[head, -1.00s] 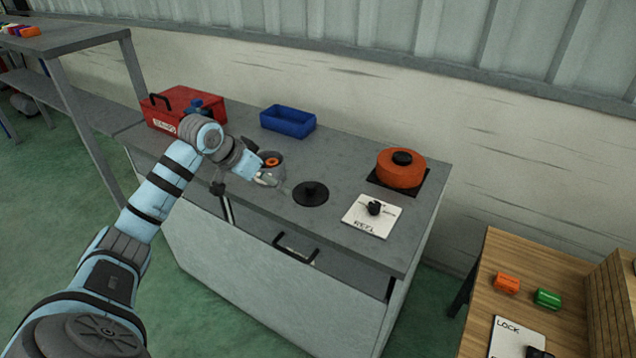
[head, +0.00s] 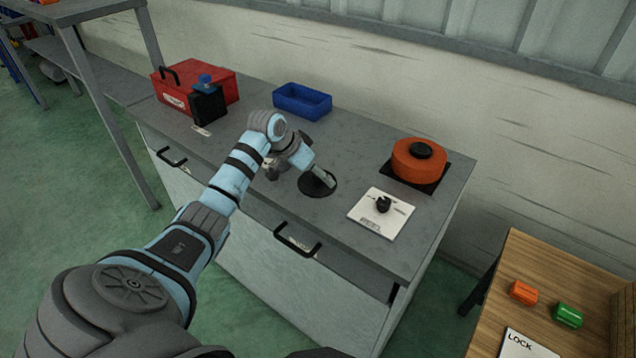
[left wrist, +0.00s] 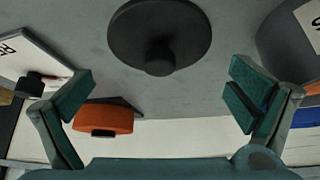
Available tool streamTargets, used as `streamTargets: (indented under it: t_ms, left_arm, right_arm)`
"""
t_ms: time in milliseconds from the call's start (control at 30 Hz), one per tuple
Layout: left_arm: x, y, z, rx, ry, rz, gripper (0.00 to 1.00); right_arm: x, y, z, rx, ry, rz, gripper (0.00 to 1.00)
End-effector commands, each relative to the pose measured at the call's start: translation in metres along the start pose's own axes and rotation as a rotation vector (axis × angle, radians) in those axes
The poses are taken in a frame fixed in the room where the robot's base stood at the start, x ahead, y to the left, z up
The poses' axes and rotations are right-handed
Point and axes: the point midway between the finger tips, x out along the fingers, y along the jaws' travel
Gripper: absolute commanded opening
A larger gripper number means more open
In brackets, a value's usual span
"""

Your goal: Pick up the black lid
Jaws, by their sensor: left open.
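The black lid (head: 318,184) is a flat round disc with a small knob on top. It lies on the grey counter (head: 345,135), and my left gripper partly covers it in the head view. In the left wrist view the lid (left wrist: 160,32) shows at the top, with its knob between the directions of the two fingers. My left gripper (head: 324,178) is over the lid, and its fingers (left wrist: 157,95) are spread with nothing between them. I cannot tell from these views how high above the knob they are. My right gripper is not seen.
A white card with a black knob (head: 383,205) lies right of the lid. An orange round pot (head: 418,160) stands behind it on a black square. A blue bin (head: 302,102) and red toolbox (head: 220,90) stand at the back. A grey container (head: 272,168) is beside my left arm.

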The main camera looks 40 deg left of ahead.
Motion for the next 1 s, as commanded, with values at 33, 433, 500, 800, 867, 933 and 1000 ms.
streamTargets:
  t_ms: [33, 433, 500, 800, 867, 933, 1000]
  left_arm:
    - [0.012, 0.001, 0.001, -0.003, -0.001, 0.004, 1.0]
    - [0.028, 0.0, 0.0, 0.0, -0.001, -0.001, 0.87]
    - [0.027, 0.0, 0.0, 0.0, -0.001, 0.0, 0.76]
    - [0.028, 0.001, 0.002, -0.002, -0.005, 0.003, 0.28]
    - [0.029, 0.001, 0.003, -0.003, -0.006, 0.004, 0.26]
    - [0.029, 0.002, 0.003, -0.003, -0.008, 0.005, 0.26]
    - [0.029, 0.002, 0.004, -0.004, -0.009, 0.006, 0.26]
  right_arm:
    - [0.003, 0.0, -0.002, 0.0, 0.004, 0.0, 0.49]
    - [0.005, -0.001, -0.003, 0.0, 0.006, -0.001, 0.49]
    - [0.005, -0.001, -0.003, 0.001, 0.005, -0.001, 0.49]
    - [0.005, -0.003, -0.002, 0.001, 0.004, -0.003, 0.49]
    - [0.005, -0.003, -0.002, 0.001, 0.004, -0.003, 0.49]
    - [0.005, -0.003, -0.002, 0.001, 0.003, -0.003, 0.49]
    - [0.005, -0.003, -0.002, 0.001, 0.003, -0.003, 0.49]
